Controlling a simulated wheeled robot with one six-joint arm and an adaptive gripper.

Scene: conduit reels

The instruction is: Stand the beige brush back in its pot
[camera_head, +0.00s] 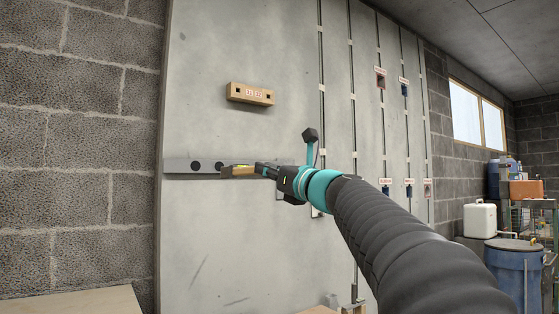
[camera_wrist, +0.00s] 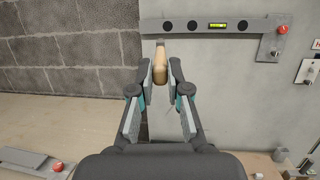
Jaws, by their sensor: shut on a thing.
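My gripper (camera_head: 258,170) is held out in front of the grey wall panel. In the wrist view its two fingers (camera_wrist: 160,78) are closed on a beige, rounded piece, which looks like the beige brush (camera_wrist: 160,64). The piece points away from my wrist, with a small grey end at its far tip near the wall bar. In the head view the brush (camera_head: 238,170) shows as a tan piece beyond the fingertips, roughly level and overlapping the bar. Whether it touches the bar cannot be told. I cannot make out a pot in either view.
A tan labelled block (camera_head: 250,94) is above. A blue barrel (camera_head: 515,270) stands right. A pale surface (camera_head: 70,305) is lower left.

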